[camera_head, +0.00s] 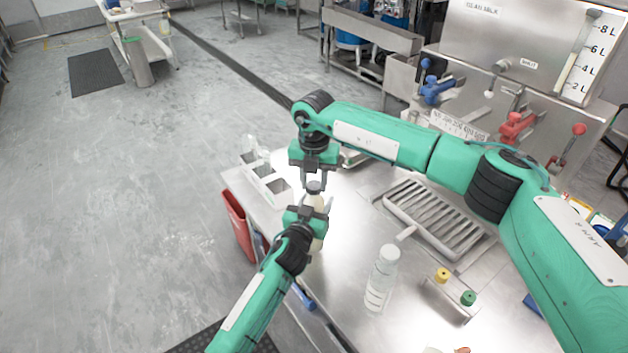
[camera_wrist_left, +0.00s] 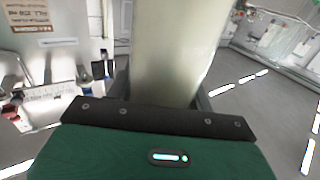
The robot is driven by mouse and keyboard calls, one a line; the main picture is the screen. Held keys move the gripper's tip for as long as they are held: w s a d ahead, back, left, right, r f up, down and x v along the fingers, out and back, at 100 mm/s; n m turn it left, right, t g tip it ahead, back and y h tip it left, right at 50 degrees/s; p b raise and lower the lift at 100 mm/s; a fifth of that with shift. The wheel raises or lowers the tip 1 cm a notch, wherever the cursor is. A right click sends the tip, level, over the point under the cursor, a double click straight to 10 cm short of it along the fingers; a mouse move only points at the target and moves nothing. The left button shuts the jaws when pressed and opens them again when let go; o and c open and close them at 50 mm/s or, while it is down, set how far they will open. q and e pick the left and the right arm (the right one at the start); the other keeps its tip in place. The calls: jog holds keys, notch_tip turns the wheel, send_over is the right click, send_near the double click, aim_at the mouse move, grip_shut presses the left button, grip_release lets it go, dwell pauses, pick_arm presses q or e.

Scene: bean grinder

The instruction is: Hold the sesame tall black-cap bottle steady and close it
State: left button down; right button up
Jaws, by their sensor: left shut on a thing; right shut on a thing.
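The sesame bottle is a tall, pale cream bottle (camera_head: 317,242), upright near the table's left edge. My left gripper (camera_head: 314,206) is shut around its upper body, which also fills the middle of the left wrist view (camera_wrist_left: 176,50). The black cap (camera_head: 314,187) is at the top of the bottle. My right gripper (camera_head: 314,181) points down from above and is shut on the cap. The cap is directly over the bottle's neck; whether it is fully seated cannot be told, since the grippers hide the joint.
A white-capped clear bottle (camera_head: 382,278) stands right of my left arm. A metal drain grate (camera_head: 445,222) lies behind. White bins (camera_head: 266,178) stand at the left, and a red holder (camera_head: 238,222) hangs off the table edge.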

jog(key=shift+m, duration=0.5)
jog(key=o, duration=1.2)
jog(key=shift+c, duration=0.2)
jog(key=shift+r, duration=0.1)
notch_tip(320, 180, up, 12)
pick_arm(q)
jog(key=shift+c, duration=2.4)
grip_release()
